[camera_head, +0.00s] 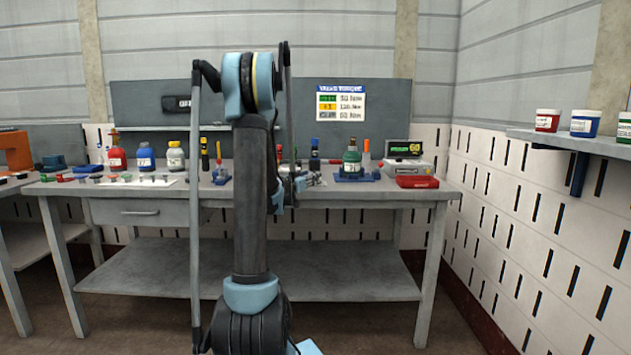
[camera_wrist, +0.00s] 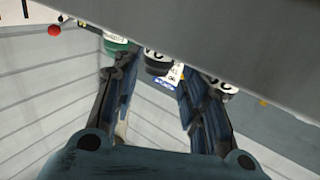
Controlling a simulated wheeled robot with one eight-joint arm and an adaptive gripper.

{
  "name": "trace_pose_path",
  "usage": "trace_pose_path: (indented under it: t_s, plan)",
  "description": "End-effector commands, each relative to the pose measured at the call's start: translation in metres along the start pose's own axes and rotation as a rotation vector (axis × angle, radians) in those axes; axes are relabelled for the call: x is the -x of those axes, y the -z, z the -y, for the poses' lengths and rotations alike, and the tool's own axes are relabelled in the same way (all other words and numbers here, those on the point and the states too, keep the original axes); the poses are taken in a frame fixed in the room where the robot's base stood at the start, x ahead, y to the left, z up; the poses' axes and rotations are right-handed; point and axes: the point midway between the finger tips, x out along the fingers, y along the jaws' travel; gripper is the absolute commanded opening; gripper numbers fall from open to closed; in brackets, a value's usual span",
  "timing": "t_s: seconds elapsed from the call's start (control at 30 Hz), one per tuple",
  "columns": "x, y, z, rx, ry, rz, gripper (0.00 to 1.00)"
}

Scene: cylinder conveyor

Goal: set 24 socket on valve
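A green bottle-shaped body (camera_head: 352,164) stands upright on a blue base (camera_head: 350,178) on the bench, right of my arm; I cannot be sure it is the valve. Small coloured and grey pieces lie on a white strip (camera_head: 150,181) at the bench's left; they may be sockets, and no 24 is readable. My gripper (camera_head: 290,186) is over the bench, partly hidden by my arm. In the wrist view its two fingers (camera_wrist: 158,92) are apart. A dark labelled piece (camera_wrist: 158,62) shows between them, seemingly beyond, with a green labelled piece (camera_wrist: 117,42) beside it.
A torque sign (camera_head: 341,103) hangs behind.

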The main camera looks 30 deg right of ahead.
Motion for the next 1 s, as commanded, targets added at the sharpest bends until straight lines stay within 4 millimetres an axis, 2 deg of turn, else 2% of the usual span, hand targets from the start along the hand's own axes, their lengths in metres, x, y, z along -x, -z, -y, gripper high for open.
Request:
trace_pose_path:
  t_s: [0.33, 0.63, 0.9, 0.93, 1.0]
  plan:
    - [-0.020, 0.001, -0.001, 0.000, -0.001, 0.000, 0.40]
    - [-0.058, 0.002, -0.001, 0.000, -0.001, 0.000, 0.40]
    - [-0.062, 0.003, -0.001, 0.000, 0.000, 0.000, 0.40]
    - [-0.062, 0.003, -0.001, 0.000, 0.000, 0.000, 0.35]
    - [-0.062, 0.003, -0.001, 0.000, 0.000, 0.000, 0.20]
